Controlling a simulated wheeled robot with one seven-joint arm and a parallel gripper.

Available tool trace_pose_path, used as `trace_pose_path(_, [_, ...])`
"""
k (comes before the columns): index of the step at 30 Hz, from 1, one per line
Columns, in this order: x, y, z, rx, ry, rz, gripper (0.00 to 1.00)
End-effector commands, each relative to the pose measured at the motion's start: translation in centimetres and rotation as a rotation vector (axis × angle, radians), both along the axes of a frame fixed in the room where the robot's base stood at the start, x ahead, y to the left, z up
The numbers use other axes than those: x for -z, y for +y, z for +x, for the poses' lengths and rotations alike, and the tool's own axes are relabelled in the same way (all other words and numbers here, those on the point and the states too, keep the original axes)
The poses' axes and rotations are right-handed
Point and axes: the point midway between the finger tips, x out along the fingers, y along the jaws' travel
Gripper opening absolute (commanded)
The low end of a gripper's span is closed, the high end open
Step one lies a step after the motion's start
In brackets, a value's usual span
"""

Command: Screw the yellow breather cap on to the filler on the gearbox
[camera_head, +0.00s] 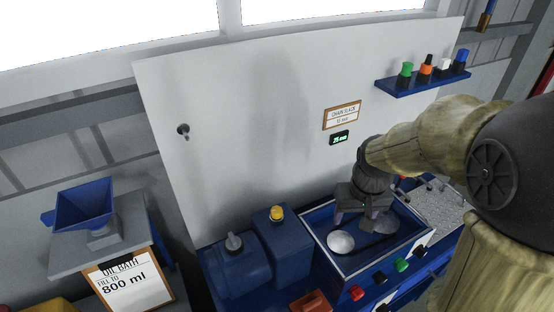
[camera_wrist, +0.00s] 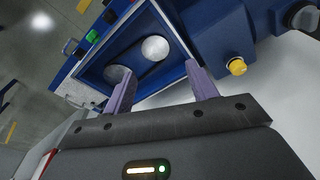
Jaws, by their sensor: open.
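The yellow breather cap (camera_head: 277,213) sits on top of the blue gearbox box (camera_head: 283,244), left of the blue bay. In the wrist view the yellow cap (camera_wrist: 237,66) shows to the right of my fingers, on the blue housing. I cannot tell whether it is threaded down or just resting there. My gripper (camera_head: 366,213) is above the blue bay with the two pale rollers, to the right of the cap and apart from it. In the wrist view my gripper (camera_wrist: 160,90) has its two purple fingers wide apart, with nothing between them.
A blue motor (camera_head: 238,268) with a grey knob stands left of the gearbox. The open blue bay (camera_head: 336,272) holds two pale discs and has coloured knobs along its front. A blue funnel (camera_head: 84,205) stands at left. A blue shelf (camera_head: 424,84) holds several coloured caps.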

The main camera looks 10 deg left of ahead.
Motion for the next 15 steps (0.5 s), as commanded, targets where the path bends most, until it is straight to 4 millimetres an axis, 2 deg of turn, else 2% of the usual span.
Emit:
trace_pose_path(1, [-0.5, 1.6, 1.6, -0.044, 0.011, -0.003, 0.58])
trace_pose_path(6, [-2.5, 6.9, 5.4, -0.179, 0.056, -0.018, 0.58])
trace_pose_path(10, [-4.0, 11.5, 7.4, -0.285, 0.090, -0.033, 0.58])
trace_pose_path(15, [-5.7, 16.9, 8.6, -0.412, 0.127, -0.053, 0.58])
